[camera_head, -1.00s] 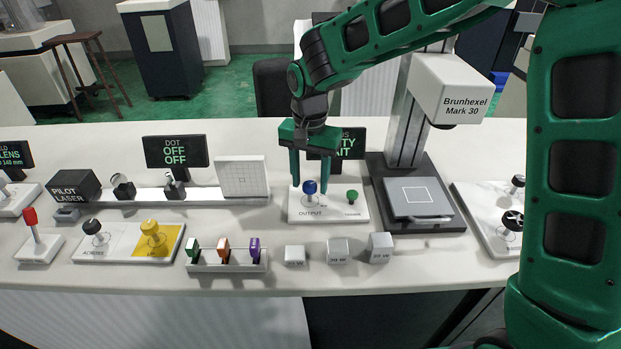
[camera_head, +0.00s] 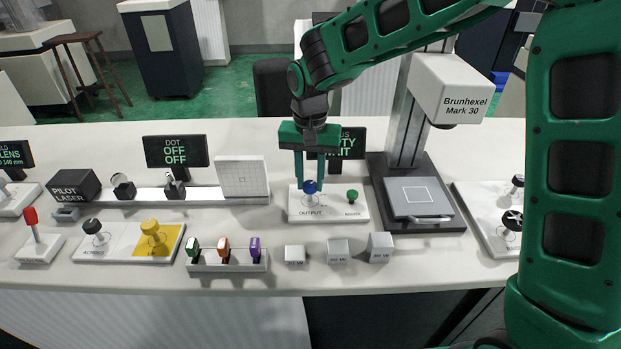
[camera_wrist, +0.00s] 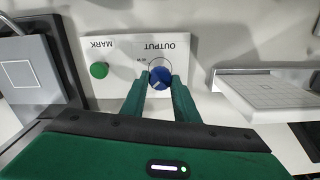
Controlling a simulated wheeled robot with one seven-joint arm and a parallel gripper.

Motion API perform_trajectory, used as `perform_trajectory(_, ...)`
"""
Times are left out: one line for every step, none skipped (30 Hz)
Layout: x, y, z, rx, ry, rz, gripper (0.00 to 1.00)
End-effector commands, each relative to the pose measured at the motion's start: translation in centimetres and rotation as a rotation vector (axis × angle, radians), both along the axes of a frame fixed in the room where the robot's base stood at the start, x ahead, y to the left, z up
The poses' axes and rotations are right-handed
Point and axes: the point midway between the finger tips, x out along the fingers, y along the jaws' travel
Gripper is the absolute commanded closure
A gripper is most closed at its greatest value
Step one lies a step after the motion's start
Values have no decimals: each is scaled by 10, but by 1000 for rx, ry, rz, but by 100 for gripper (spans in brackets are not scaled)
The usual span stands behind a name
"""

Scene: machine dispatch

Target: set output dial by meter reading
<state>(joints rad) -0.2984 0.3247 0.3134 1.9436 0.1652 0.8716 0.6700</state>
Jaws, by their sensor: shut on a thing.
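The blue output dial (camera_head: 310,187) stands on a white panel (camera_head: 334,214) labelled OUTPUT. In the wrist view the dial (camera_wrist: 160,77) shows a pale pointer line on its top and small markings beside it. My gripper (camera_head: 310,186) reaches down from above, and its two green fingers are closed on the sides of the dial. A green button (camera_head: 352,195) stands to the right on the same panel. Behind the panel is a dark status display (camera_head: 350,142) with green text, partly hidden by my gripper; "TY" and "IT" show.
The Brunhexel Mark 30 machine (camera_head: 450,90) stands right of the panel, with a plate (camera_head: 417,198) on its base. Several grey cubes (camera_head: 338,250) and a rack of coloured keys (camera_head: 228,261) lie in front. A display (camera_head: 175,151) reads DOT OFF OFF.

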Motion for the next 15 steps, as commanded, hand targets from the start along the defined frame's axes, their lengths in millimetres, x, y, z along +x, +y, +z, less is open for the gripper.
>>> perform_trajectory(0,1,1,2,-1,40,95)
perform_trajectory(0,1,1,2,-1,67,95)
perform_trajectory(0,1,1,3,-2,104,95)
perform_trajectory(1,1,1,2,-2,132,95)
perform_trajectory(1,1,1,2,-2,160,95)
perform_trajectory(1,0,1,2,-2,198,95)
perform_trajectory(1,0,1,2,-2,226,95)
perform_trajectory(1,0,1,2,-2,255,95)
perform_trajectory(1,0,1,2,-2,293,95)
perform_trajectory(1,0,1,2,-2,322,95)
perform_trajectory(1,0,1,1,-2,349,95)
perform_trajectory(1,0,1,1,-3,387,95)
perform_trajectory(1,0,1,1,-3,414,95)
perform_trajectory(1,0,1,1,-3,441,95)
perform_trajectory(1,0,1,1,-3,477,95)
